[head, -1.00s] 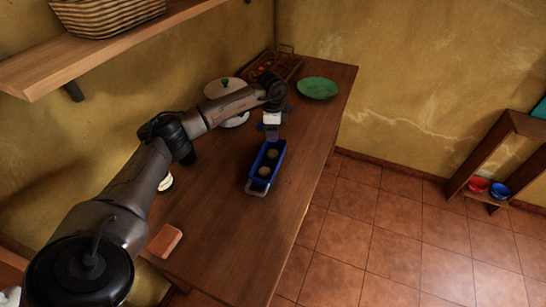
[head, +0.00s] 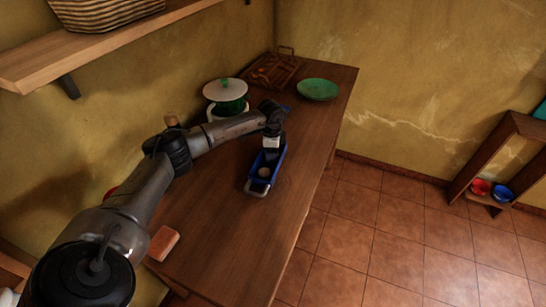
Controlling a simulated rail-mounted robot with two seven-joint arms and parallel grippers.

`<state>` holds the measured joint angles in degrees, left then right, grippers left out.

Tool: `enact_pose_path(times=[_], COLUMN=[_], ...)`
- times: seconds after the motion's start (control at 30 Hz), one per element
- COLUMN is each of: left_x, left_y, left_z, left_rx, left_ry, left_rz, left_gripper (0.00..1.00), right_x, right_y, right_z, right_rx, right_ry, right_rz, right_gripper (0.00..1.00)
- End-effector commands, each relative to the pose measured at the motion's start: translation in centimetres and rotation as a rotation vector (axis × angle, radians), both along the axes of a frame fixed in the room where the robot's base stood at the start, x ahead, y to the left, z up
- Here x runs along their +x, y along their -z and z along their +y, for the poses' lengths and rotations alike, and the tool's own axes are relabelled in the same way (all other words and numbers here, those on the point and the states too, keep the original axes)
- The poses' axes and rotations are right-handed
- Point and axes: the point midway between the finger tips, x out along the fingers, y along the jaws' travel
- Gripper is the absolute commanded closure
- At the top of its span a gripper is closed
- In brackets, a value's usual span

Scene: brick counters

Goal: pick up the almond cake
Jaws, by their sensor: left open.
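A blue tray (head: 253,185) with a light handle at its near end lies on the wooden counter. A small round brownish cake (head: 264,172) sits in its near half. I cannot tell from its look whether it is the almond cake. My left gripper (head: 270,152) points down over the far half of the tray. It is open, and its fingers are small and partly hidden. It hides the far half's contents. My right gripper is not in view.
A green-and-white lidded pot (head: 226,95), a wooden rack (head: 274,70) and a green plate (head: 318,89) stand at the back of the counter (head: 225,225). An orange-brown block (head: 163,243) lies near the front left. The near counter is mostly clear.

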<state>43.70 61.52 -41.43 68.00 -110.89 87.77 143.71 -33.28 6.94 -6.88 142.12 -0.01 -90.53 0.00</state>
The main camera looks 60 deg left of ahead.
Motion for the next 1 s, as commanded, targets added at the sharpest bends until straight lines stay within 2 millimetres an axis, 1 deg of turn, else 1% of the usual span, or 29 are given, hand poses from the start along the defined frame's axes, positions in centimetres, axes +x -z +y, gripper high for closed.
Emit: enact_pose_path(times=[0.07, 0.27, 0.63, 0.87, 0.97, 1.0], left_x=[0.0, 0.0, 0.0, 0.0, 0.0, 0.0], left_y=[0.4, 0.4, 0.4, 0.3, -0.4, -0.9], left_z=[0.0, 0.0, 0.0, 0.0, 0.0, 0.0], left_rx=[0.001, 0.000, 0.000, 0.000, 0.000, 0.000], left_ry=[0.000, 0.000, 0.000, -0.001, 0.000, 0.000], left_rz=[0.001, 0.000, 0.000, 0.000, -0.002, -0.002], left_gripper=[0.41, 0.42, 0.77, 0.77, 0.77, 0.77], right_x=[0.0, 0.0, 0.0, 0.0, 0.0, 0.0], right_y=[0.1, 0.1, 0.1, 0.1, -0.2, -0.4], right_z=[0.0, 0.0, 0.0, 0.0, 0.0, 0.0], right_rx=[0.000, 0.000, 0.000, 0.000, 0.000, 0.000], right_ry=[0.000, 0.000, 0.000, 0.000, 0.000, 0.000], right_rz=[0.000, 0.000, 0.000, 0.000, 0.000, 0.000], right_gripper=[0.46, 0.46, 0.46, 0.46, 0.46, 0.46])
